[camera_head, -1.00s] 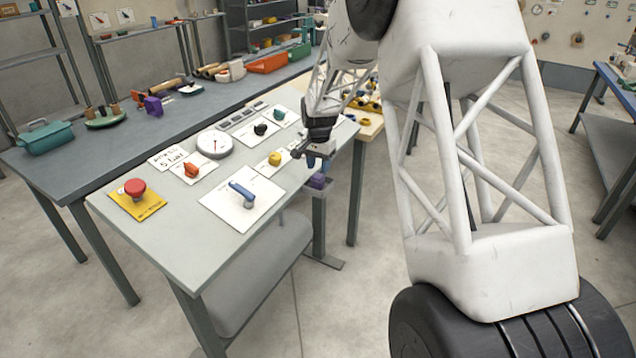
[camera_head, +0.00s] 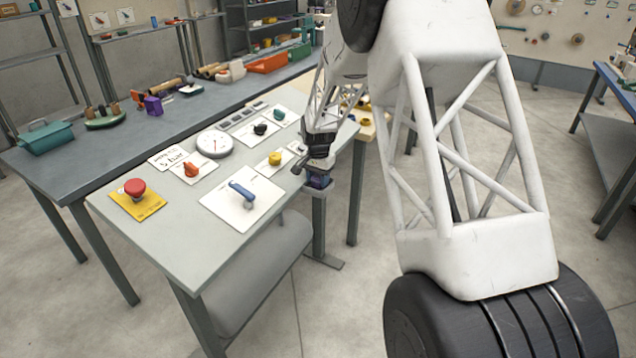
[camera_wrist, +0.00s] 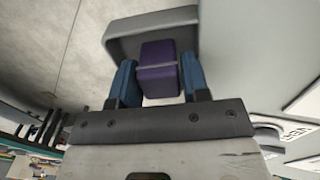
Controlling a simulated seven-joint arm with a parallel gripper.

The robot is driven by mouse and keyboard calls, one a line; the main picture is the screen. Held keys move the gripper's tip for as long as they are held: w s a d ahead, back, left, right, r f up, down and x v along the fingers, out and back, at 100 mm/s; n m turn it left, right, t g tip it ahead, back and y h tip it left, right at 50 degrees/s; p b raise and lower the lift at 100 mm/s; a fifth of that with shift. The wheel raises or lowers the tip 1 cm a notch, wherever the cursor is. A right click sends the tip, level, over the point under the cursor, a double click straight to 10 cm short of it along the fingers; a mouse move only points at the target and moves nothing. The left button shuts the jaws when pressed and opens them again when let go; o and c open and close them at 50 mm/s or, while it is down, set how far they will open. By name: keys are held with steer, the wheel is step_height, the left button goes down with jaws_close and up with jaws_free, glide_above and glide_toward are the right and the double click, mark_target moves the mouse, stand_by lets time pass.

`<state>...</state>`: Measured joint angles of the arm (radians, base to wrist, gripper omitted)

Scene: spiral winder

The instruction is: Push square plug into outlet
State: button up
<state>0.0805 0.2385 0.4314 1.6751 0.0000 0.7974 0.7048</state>
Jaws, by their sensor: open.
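The purple square plug (camera_wrist: 160,80) is a boxy block with a pale line across it. In the wrist view it stands between the two blue fingers of my gripper (camera_wrist: 157,62), which are open on either side with little room. Whether they touch it I cannot tell. A grey tray-like holder (camera_wrist: 118,45) with a raised rim lies around and behind the plug. In the head view the plug (camera_head: 319,182) shows at the right edge of the light grey table, mostly covered by my gripper (camera_head: 317,172). I cannot make out an outlet opening.
The light grey table (camera_head: 190,245) carries a red button (camera_head: 135,187) on a yellow plate, a blue handle (camera_head: 241,191), a round dial (camera_head: 214,143) and several small knobs. A grey bench (camera_head: 150,130) with loose parts stands behind. The floor right of the table is open.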

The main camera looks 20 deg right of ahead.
mark_target(319, 177)
steer(key=shift+f, duration=0.15)
stand_by(0.4)
steer(key=c, duration=0.5)
steer(key=shift+r, duration=0.2)
steer(key=shift+r, duration=0.5)
steer(key=shift+s+r, duration=0.2)
steer(key=shift+r, duration=0.4)
steer(key=shift+s+r, duration=0.15)
steer(key=shift+r, duration=0.45)
steer(key=s, duration=0.5)
steer(key=s+r, duration=0.1)
steer(key=s, duration=0.4)
steer(key=s+a, duration=0.1)
steer(key=s, duration=0.4)
steer(key=shift+s+a+r, duration=0.1)
steer(key=shift+r, duration=0.05)
